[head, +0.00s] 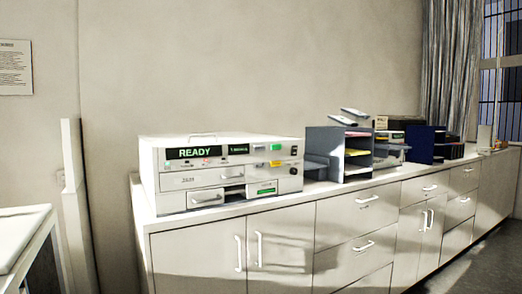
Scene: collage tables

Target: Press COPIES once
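A white copier-like machine (222,139) sits on the near left end of the long counter. Its front panel has a dark display reading READY (198,153) in green. A smaller display (238,149) beside it has green text too small to read surely. Several small buttons (205,162) sit below the displays. A green key (275,147), a yellow key (276,163) and a dark knob (293,151) are at the panel's right. The button labels are too small to read, so I cannot tell which one is COPIES. My gripper is not in view.
The white cabinet counter (380,195) runs back to the right. A dark paper sorter (340,155), grey trays (390,155) and blue binders (425,145) stand beyond the machine. A white table edge (25,235) is at the left. Floor shows at the lower right.

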